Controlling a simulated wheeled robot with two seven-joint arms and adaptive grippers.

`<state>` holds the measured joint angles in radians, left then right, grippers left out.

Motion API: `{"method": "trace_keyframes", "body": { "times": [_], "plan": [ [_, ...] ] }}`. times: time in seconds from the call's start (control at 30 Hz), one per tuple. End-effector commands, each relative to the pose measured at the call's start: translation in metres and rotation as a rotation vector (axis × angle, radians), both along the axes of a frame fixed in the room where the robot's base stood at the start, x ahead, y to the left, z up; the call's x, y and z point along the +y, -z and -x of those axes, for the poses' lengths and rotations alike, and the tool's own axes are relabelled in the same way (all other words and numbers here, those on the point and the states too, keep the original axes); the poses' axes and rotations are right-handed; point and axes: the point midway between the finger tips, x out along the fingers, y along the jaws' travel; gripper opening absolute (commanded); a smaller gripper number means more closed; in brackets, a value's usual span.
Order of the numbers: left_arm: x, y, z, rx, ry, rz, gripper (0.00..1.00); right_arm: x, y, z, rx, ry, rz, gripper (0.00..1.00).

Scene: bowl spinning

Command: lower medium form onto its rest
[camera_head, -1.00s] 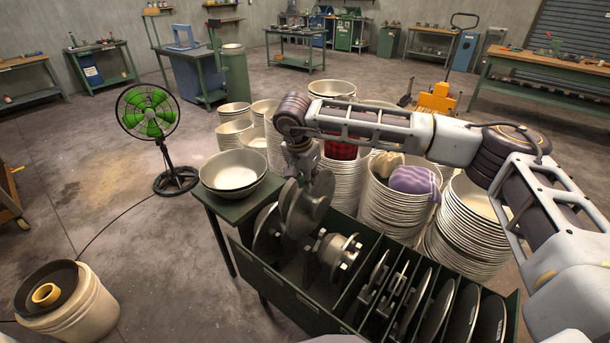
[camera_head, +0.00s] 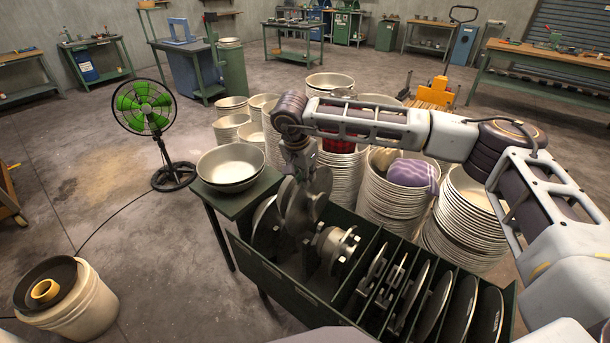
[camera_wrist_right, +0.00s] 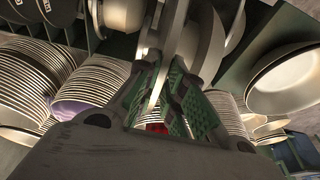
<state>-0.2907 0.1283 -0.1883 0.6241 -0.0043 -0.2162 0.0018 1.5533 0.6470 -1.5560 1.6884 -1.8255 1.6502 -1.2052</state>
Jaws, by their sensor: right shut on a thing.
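My right gripper (camera_head: 300,171) points down over the green rack, shut on the medium form, a grey metal disc shape (camera_head: 297,206). The form hangs upright with its lower part between the rack's walls, between a form on its left (camera_head: 264,222) and a smaller, flanged form on its right (camera_head: 335,246). In the right wrist view the fingers (camera_wrist_right: 165,88) close around a thin pale edge of the form (camera_wrist_right: 160,70). The rest below it is hidden, so I cannot tell whether the form touches it. My left gripper is out of view.
The green rack (camera_head: 284,286) holds several upright discs in slots on its right side. A metal bowl (camera_head: 230,166) sits on a small stand at its left end. Stacks of bowls (camera_head: 390,205) stand close behind. Open floor lies left, with a green fan (camera_head: 144,106).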

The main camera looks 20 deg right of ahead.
Motion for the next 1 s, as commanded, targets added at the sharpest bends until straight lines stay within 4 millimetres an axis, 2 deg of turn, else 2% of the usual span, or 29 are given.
{"method": "trace_keyframes", "body": {
  "times": [0.5, 1.0],
  "plan": [
    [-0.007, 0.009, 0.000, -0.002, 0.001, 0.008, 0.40, 0.000, 0.018, -0.001, -0.004, 0.001, -0.002, 0.00],
    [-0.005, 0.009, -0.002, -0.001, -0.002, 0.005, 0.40, 0.000, 0.019, -0.001, -0.004, 0.001, -0.002, 0.00]
  ]
}}
